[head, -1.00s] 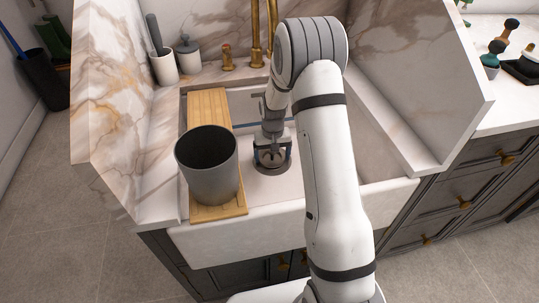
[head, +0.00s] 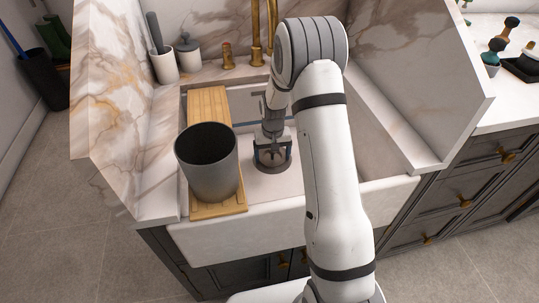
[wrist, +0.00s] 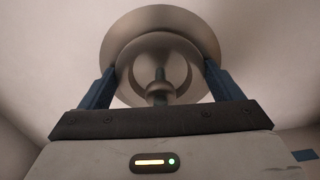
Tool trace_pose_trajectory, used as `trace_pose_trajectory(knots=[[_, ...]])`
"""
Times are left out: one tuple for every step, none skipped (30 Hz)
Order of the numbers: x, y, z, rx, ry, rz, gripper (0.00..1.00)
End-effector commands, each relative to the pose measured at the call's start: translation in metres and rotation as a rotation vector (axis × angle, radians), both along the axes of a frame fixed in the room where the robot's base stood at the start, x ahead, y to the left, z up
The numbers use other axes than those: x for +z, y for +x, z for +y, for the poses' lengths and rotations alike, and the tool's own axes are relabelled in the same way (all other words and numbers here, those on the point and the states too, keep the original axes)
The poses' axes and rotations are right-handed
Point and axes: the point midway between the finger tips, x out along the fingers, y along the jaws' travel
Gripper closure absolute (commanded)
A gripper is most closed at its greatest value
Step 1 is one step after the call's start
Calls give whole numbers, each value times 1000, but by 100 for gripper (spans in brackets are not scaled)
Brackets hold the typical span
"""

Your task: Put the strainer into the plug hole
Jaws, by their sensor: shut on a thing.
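The strainer is a round metal disc with a central post, and it shows in the wrist view (wrist: 187,75). My gripper (head: 272,156) points down into the sink, its two blue fingers on opposite sides of the strainer's rim. It is shut on the strainer. The plug hole's wide metal flange (wrist: 116,38) lies behind the strainer and rings it in the wrist view. The strainer sits over the hole, slightly toward my gripper's side of its middle. Whether it hangs just above or touches the seat, I cannot tell. In the head view the flange (head: 272,168) is partly hidden by my fingers.
A tall grey pot (head: 207,170) stands on a wooden board (head: 208,105) across the sink's left side, close to my gripper. Brass taps (head: 256,35) rise at the back. The white sink's front rim (head: 240,232) is clear. Marble walls (head: 405,80) flank the basin.

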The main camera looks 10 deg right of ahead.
Motion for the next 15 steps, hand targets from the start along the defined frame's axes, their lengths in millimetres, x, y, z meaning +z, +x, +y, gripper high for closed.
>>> trace_pose_trajectory(knots=[[-8, -3, 0, 0, 1, 9, 40], [-9, -3, 0, 0, 1, 10, 40], [-9, -4, 0, 0, 1, 10, 40], [-10, -4, 0, 0, 1, 11, 40], [-10, -4, 0, -1, 1, 12, 40], [-10, -4, 0, -1, 1, 12, 40], [-10, -4, 0, -1, 1, 12, 40], [-11, -4, 0, -1, 1, 13, 40], [-11, -4, 0, -1, 1, 13, 40], [-11, -5, 0, -1, 1, 13, 40], [-11, -5, 0, -1, 1, 13, 40], [-11, -5, 0, -1, 1, 13, 40], [-11, -5, 0, -1, 1, 14, 40], [-12, -5, 0, -1, 1, 14, 40], [-12, -5, 0, -1, 1, 14, 40]])
